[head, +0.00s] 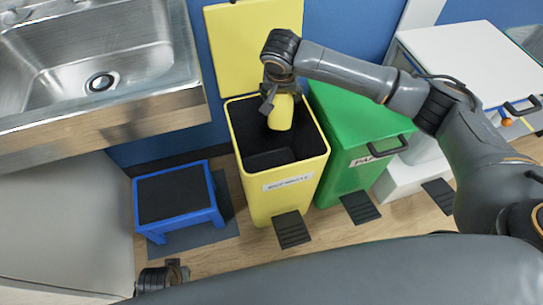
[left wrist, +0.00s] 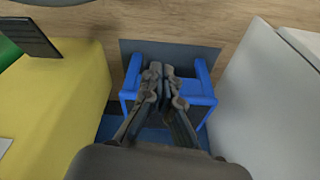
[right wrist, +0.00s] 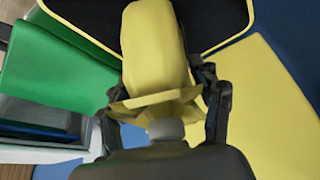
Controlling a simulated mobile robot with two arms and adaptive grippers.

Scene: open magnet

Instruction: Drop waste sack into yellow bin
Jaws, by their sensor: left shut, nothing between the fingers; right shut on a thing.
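The yellow bin (head: 270,206) stands open in the head view, its lid (head: 250,45) raised against the wall and its inside black. My right gripper (head: 270,100) is over the bin's opening, shut on the yellow waste sack (head: 281,113). The sack hangs down within the outline of the opening; how deep it sits is hard to tell. In the right wrist view the sack (right wrist: 154,45) is gripped at its gathered neck, with the dark bin opening behind it. My left gripper (left wrist: 166,75) is shut and empty, above the blue step stool in the left wrist view.
A green bin (head: 345,140) stands close at the right of the yellow one, with a white cabinet (head: 470,65) beyond. A blue step stool (head: 178,200) and a steel sink (head: 95,75) are at the left. Black pedals (head: 292,230) lie on the floor in front of the bins.

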